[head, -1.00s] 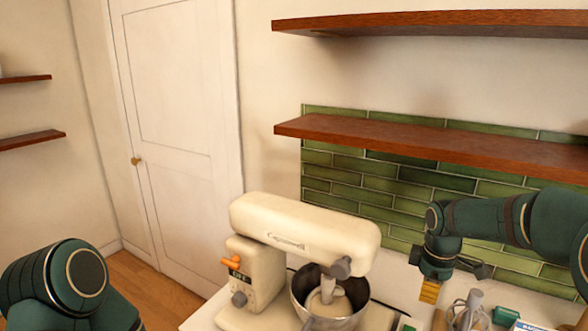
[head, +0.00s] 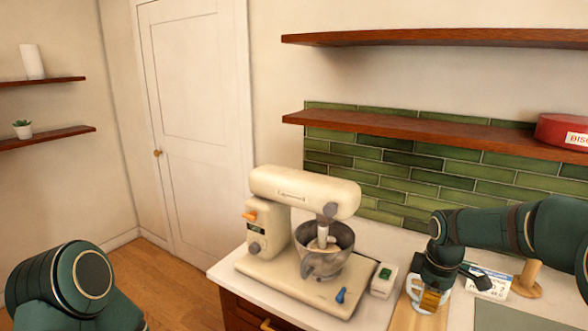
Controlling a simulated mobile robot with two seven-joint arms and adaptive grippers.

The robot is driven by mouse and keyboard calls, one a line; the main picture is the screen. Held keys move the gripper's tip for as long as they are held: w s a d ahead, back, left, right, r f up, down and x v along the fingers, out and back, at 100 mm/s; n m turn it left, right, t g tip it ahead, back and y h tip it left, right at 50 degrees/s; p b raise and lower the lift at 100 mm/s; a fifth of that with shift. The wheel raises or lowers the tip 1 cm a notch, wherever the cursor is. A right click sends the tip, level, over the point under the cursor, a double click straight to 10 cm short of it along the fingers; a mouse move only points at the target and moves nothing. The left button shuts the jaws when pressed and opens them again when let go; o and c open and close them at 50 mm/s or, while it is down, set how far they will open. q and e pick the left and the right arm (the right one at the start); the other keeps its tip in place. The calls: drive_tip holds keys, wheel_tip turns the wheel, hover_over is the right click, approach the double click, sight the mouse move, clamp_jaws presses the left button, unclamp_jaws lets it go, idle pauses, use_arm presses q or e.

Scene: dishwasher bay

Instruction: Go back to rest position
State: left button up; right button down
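My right gripper (head: 432,297) points down over the right part of the counter (head: 372,310). Yellow-brown parts show at its tip. It overlaps a pale mug (head: 413,287) in the picture; I cannot tell whether it touches the mug or whether its fingers are open. My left arm shows only as a dark green link at the bottom left, and the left gripper is outside the picture. A cream stand mixer (head: 305,187) with a metal bowl (head: 326,262) stands on the counter, left of the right gripper.
A wooden board (head: 402,318) lies below the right gripper. A printed card (head: 492,284) and a wooden stand (head: 527,279) are to its right. A small box with a green button (head: 384,280) sits beside the mixer. A brown shelf (head: 420,133) hangs above, carrying a red tin (head: 563,131).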

drive_tip(key=s+a+f+m+y+b, duration=0.1)
drive_tip(key=a+f+m, duration=0.1)
drive_tip(key=a+f, duration=0.5)
drive_tip(key=s+a+f+m+y+b, duration=0.15)
drive_tip(key=a+f, duration=0.25)
drive_tip(key=f, duration=0.8)
use_arm(q)
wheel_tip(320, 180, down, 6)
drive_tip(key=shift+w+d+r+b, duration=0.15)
drive_tip(key=shift+b, duration=1)
use_arm(e)
drive_tip(key=s+a+f+m, duration=0.4)
drive_tip(key=s+f+m, duration=0.1)
drive_tip(key=s, duration=0.3)
drive_tip(key=s+a+f+m+t+y, duration=0.1)
drive_tip(key=s+a+f+m, duration=0.3)
drive_tip(key=s+f, duration=0.4)
drive_tip(key=shift+a+m, duration=0.35)
drive_tip(key=shift+a, duration=0.25)
drive_tip(key=shift+s+f+y, duration=0.1)
drive_tip(key=shift+y, duration=0.15)
